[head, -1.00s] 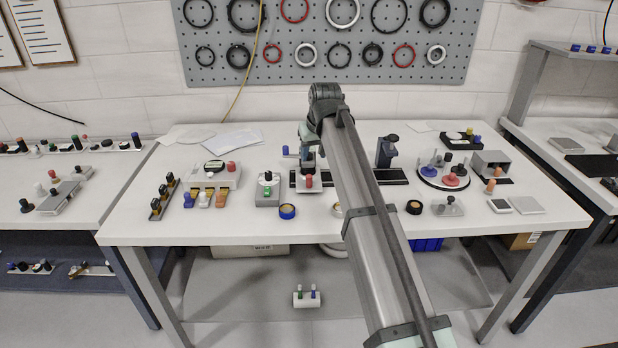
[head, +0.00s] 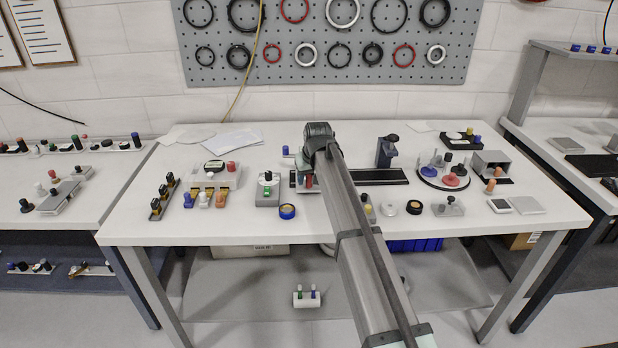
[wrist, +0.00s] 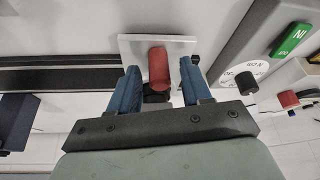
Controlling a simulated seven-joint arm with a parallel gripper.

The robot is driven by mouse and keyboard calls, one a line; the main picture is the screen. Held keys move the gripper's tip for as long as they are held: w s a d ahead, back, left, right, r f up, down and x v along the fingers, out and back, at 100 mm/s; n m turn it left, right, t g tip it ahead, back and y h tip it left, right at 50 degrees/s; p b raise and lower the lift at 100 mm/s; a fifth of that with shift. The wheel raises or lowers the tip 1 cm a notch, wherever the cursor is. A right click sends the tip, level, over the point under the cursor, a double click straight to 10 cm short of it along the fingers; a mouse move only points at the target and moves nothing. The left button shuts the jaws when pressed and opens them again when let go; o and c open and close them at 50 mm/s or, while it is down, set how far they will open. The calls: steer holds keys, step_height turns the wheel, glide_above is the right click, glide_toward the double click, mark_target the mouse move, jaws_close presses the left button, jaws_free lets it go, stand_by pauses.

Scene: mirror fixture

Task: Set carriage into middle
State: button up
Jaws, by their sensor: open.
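The carriage is a pale plate (wrist: 128,46) with a red knob (wrist: 158,68), at one end of a long black rail (wrist: 60,78) in the wrist view. In the head view the rail (head: 380,177) runs right from the carriage (head: 305,187), which sits at its left end, partly hidden by my arm. My gripper (wrist: 158,66) is open, with one blue finger on each side of the red knob. Gaps show between the fingers and the knob. In the head view the fingers are mostly hidden behind my wrist.
A grey box with a dial and green label (head: 267,190) stands left of the carriage. A blue tape roll (head: 287,211) lies in front. A dark blue post (head: 386,152) stands behind the rail's right part. A round tray with coloured knobs (head: 443,176) is farther right.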

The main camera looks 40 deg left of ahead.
steer(key=shift+f, duration=0.1)
steer(key=shift+c, duration=0.2)
jaws_close()
stand_by(0.5)
